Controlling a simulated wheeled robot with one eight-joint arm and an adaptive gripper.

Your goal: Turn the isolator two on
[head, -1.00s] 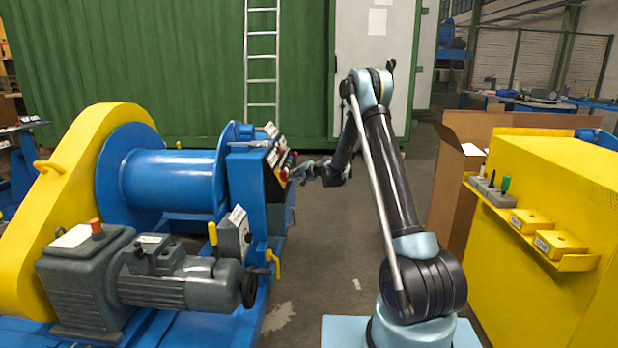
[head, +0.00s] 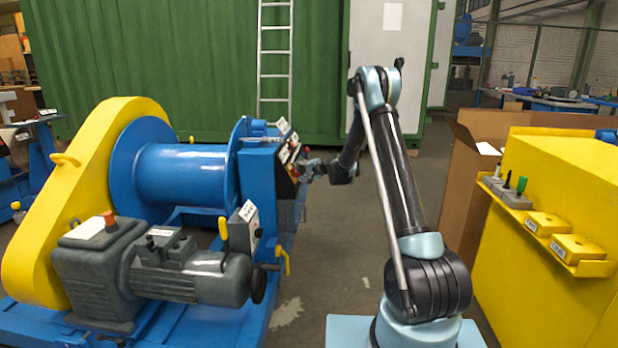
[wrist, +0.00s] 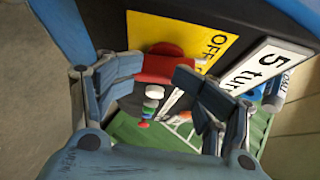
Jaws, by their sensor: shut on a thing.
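In the wrist view a red switch handle (wrist: 168,64) sits on a yellow plate (wrist: 185,33) marked "OFF". My gripper (wrist: 157,74) has its two fingers on either side of the handle, shut on it. The fingers hide part of the handle, and I cannot read an isolator number there. In the head view my gripper (head: 311,169) is at the dark control panel (head: 286,172) on the right side of the blue winch. The handle is too small to make out there.
A white label reading "5 tur..." (wrist: 275,66) is close beside the right finger. The blue winch drum (head: 180,175) and grey motor (head: 190,275) stand left. A yellow cabinet (head: 570,190) with a shelf of small boxes stands right.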

